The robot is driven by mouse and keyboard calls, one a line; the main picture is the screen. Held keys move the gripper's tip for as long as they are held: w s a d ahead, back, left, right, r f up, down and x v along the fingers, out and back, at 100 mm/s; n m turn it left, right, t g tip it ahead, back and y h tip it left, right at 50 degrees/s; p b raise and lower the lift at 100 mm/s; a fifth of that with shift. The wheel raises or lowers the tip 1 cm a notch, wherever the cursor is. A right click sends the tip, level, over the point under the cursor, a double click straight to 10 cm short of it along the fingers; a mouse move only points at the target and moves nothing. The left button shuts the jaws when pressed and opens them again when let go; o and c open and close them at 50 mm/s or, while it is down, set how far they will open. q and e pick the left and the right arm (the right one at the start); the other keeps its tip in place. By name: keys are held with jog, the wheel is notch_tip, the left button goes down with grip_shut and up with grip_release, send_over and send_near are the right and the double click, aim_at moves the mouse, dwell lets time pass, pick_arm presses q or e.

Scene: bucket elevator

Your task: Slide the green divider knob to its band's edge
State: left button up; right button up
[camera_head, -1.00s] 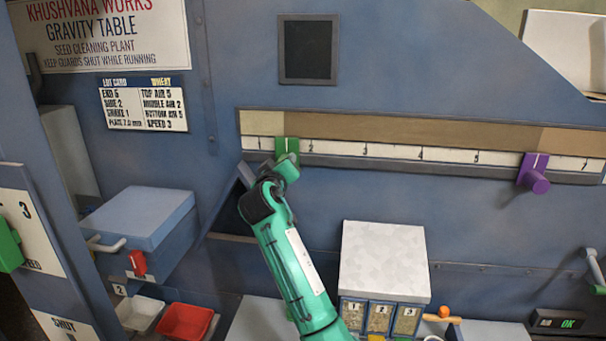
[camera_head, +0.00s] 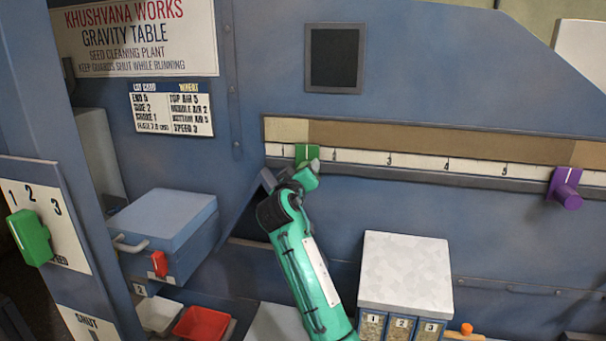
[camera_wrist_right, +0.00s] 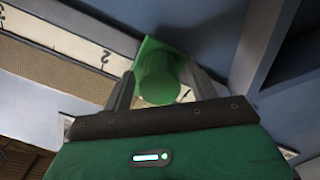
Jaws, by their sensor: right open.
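The green divider knob (camera_head: 308,153) sits on the numbered rail (camera_head: 420,174) between marks 1 and 2. It is close to where the pale left band (camera_head: 286,128) meets the tan band (camera_head: 420,137). My right gripper (camera_head: 291,184) is at the knob. In the right wrist view the green knob (camera_wrist_right: 158,80) stands between the two grey fingers of my right gripper (camera_wrist_right: 160,90), which are open. I cannot tell whether either finger touches it. My left gripper is not in view.
A purple knob (camera_head: 565,188) sticks out at the rail's right. Below are a white-topped sample box (camera_head: 405,270), a blue box (camera_head: 163,220) with a handle, and a red tray (camera_head: 202,322). A green speed slider (camera_head: 30,237) is at the left.

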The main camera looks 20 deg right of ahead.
jog(key=b+v, duration=0.4)
jog(key=v, duration=0.9)
jog(key=shift+s, duration=0.15)
jog(key=shift+f, duration=0.1)
